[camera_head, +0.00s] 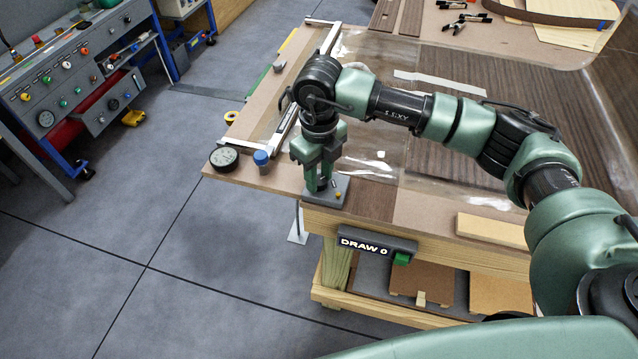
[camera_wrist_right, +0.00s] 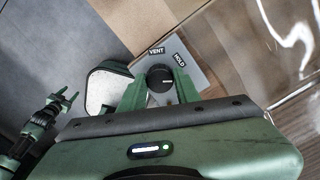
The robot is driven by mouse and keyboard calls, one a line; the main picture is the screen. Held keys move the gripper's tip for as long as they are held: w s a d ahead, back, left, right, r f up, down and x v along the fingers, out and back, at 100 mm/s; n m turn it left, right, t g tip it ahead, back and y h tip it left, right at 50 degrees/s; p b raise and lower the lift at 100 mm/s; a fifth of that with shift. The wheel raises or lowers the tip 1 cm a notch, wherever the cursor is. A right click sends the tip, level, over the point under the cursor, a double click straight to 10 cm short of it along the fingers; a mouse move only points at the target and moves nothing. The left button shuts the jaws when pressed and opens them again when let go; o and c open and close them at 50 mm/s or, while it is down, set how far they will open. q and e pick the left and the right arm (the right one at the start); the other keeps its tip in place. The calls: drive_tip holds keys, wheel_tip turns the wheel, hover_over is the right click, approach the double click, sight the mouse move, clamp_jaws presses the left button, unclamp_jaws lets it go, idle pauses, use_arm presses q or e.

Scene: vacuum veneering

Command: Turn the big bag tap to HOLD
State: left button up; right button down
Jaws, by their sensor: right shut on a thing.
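The big bag tap is a black round knob (camera_wrist_right: 160,77) on a grey plate (camera_wrist_right: 186,66) in the right wrist view. VENT and HOLD labels show on the plate beyond the knob. A small pale mark shows on the right half of the knob; its exact setting is hard to read. In the head view the grey plate (camera_head: 338,192) sits at the table's near left corner. My right gripper (camera_head: 320,184) points down over it and is shut on the knob, one finger on each side. My left gripper (camera_wrist_right: 57,104) shows at the left of the right wrist view, fingers apart, empty.
A sign reading DRAW 0 (camera_head: 363,247) hangs on the table's front edge. A round gauge (camera_head: 224,157) and a blue-capped fitting (camera_head: 261,158) lie left of the plate. A clear bag covers dark veneer (camera_head: 451,152). A pale wood block (camera_head: 490,230) lies at the front right.

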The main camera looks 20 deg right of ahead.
sight(319, 179)
drive_tip(key=n+b, duration=0.4)
drive_tip(key=b, duration=0.1)
drive_tip(key=shift+f, duration=0.2)
drive_tip(key=shift+r+n+b, duration=0.2)
drive_tip(key=shift+n+b, duration=0.95)
drive_tip(key=shift+n, duration=0.25)
drive_tip(key=shift+r, duration=0.1)
drive_tip(key=c, duration=1)
unclamp_jaws()
wheel_tip(319, 179, up, 8)
drive_tip(key=shift+f+b, duration=0.15)
drive_tip(key=shift+b, duration=0.45)
